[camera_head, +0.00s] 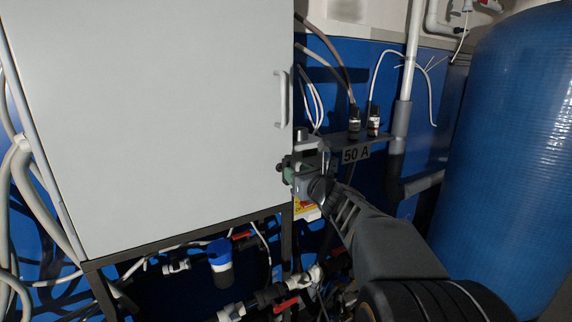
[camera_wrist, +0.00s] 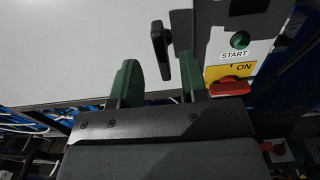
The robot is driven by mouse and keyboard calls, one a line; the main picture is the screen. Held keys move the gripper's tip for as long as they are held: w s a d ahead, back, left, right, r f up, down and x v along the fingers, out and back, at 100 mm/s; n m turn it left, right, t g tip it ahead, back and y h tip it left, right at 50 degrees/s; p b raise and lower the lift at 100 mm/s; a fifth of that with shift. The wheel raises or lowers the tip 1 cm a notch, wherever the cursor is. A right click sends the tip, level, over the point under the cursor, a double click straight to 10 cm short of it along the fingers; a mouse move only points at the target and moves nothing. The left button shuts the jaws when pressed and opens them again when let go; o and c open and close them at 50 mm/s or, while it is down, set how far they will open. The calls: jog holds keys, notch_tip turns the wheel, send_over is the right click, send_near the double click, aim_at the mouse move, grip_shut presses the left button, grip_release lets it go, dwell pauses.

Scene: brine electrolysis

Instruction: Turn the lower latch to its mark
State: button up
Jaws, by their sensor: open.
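The lower latch (camera_wrist: 160,48) is a black lever on the grey cabinet door, near its right edge in the wrist view. It stands nearly upright, slightly tilted. My gripper (camera_wrist: 157,72) is open, with its green fingers spread and nothing held. The latch's lower end shows just beyond the gap between the fingertips; I cannot tell whether they touch. In the head view my gripper (camera_head: 291,172) is at the door's lower right edge, where the latch cannot be made out clearly. I cannot make out the latch's mark.
The cabinet door (camera_head: 150,120) has a pale handle (camera_head: 282,98) higher up. Close right of my gripper are a green START button (camera_wrist: 239,40) and a red switch (camera_wrist: 231,86) under a yellow ON label. A blue tank (camera_head: 510,150) stands right; pipes and cables run below.

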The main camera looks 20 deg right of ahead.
aim_at(286, 184)
jog(key=shift+w+a+p, duration=0.2)
jog(key=shift+w+p, duration=0.1)
jog(key=shift+w, duration=1.25)
jog(key=shift+w+a+p, duration=0.2)
jog(key=shift+w+p, duration=0.05)
jog(key=shift+w, duration=1.3)
grip_shut()
